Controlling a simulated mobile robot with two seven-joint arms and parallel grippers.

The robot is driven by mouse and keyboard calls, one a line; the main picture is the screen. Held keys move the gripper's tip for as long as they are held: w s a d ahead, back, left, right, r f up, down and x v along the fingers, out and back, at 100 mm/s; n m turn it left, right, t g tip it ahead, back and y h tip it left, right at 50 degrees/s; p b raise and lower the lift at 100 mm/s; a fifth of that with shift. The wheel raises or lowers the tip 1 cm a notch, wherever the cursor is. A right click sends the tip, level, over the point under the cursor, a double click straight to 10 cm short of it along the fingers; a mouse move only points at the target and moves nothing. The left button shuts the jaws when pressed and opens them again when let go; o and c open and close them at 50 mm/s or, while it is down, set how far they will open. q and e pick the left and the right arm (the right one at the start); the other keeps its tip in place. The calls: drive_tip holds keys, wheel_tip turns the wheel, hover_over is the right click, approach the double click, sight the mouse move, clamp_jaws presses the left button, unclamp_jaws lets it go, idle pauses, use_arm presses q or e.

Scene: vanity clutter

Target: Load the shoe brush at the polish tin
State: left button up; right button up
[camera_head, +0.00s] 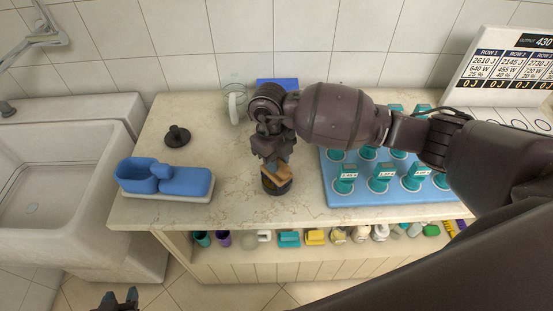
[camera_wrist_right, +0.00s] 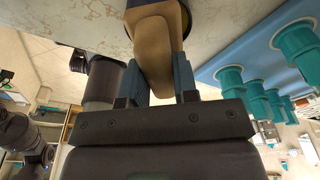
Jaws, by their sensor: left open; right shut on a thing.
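My right gripper (camera_head: 274,161) is over the counter, shut on the wooden shoe brush (camera_head: 274,174). The brush's tan body also shows between the fingers in the right wrist view (camera_wrist_right: 155,45). The round dark polish tin (camera_head: 276,188) stands on the counter directly under the brush. The lower end of the brush is at the tin's opening; its bristles are hidden, so I cannot tell whether they touch the polish. My left gripper (camera_head: 119,298) is open and empty at the bottom left, low in front of the counter.
A blue holder (camera_head: 185,182) and a dark knobbed object (camera_head: 177,136) are on the counter's left. A glass mug (camera_head: 236,102) stands behind my right gripper. A blue tray (camera_head: 350,198) with several teal-capped items fills the right. A shelf below holds small items.

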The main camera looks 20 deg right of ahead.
idle(0.5)
drive_tip(key=shift+r+p, duration=0.95)
drive_tip(key=shift+r, duration=0.45)
drive_tip(key=shift+r+p, duration=1.2)
drive_tip(key=shift+r, duration=0.9)
